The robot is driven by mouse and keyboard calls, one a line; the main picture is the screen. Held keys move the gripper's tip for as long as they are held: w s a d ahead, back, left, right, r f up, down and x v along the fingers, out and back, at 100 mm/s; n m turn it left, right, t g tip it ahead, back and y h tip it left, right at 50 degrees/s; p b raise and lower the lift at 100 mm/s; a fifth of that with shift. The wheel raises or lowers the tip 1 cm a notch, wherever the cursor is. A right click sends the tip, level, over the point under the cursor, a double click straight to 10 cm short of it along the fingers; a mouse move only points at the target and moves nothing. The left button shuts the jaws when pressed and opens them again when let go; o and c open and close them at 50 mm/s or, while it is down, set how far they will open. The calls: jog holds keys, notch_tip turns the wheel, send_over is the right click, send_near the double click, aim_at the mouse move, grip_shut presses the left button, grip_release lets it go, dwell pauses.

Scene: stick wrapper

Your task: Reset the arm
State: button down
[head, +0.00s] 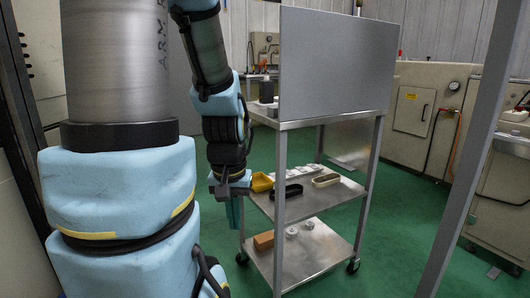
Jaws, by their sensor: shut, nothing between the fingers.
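My arm (118,190) fills the left side of the head view, with its light blue padding and grey links. It bends over at the top and comes down at the centre-left. My gripper (235,212) hangs at the lower end, pointing down, just left of the metal cart. It is shut with nothing held. The fingertips are small and dark here, and fine detail is hard to make out.
A metal cart (308,189) stands close right of my gripper, with a grey upright panel (335,65) on top. Its middle shelf holds a yellow tray (262,182), a black tray (287,192) and a cream tray (326,180). A brown box (264,240) sits below.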

notch_tip(320, 180, up, 25)
jog(key=p, duration=2.3)
